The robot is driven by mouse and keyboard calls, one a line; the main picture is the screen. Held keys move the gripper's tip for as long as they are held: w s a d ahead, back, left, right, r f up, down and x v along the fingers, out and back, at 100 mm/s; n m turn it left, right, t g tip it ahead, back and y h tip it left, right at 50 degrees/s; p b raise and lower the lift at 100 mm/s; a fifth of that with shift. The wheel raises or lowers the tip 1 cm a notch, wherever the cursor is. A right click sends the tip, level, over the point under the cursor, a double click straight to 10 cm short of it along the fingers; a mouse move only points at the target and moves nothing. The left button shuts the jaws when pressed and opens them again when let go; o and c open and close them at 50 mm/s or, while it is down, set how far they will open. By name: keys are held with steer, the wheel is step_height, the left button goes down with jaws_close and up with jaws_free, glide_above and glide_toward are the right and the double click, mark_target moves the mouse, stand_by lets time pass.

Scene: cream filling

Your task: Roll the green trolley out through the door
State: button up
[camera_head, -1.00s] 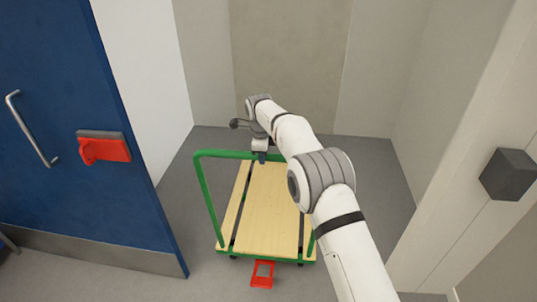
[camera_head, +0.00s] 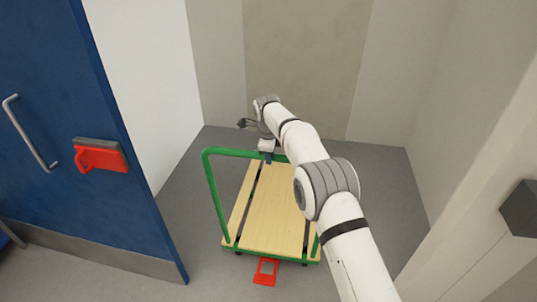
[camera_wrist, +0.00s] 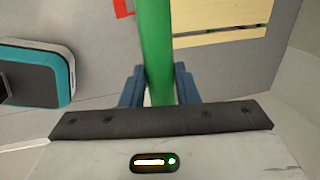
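The green trolley (camera_head: 268,213) has a pale wooden deck and a green tube handle (camera_head: 211,185) standing at its left and far side. It stands on the grey floor in the recess beyond the doorway. My gripper (camera_head: 268,158) is at the top bar of the handle. In the wrist view the green bar (camera_wrist: 157,40) runs between the two blue fingers of my gripper (camera_wrist: 159,85), which sit close against both sides of it. The blue door (camera_head: 75,150) stands open at the left. My arm hides the trolley's right side.
The door carries a red latch piece (camera_head: 100,156) and a metal pull handle (camera_head: 28,135). A dark block (camera_head: 520,208) juts from the right door frame. Walls close in behind and right of the trolley.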

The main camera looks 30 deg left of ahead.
steer(key=shift+o, duration=1.4)
steer(key=shift+d, duration=0.3)
steer(key=shift+o, duration=0.8)
steer(key=shift+s+a, duration=0.2)
step_height(320, 180, up, 8)
steer(key=s+b, duration=0.1)
steer(key=shift+s+d, duration=0.2)
steer(key=shift+d, duration=0.05)
steer(key=shift+d+f, duration=0.1)
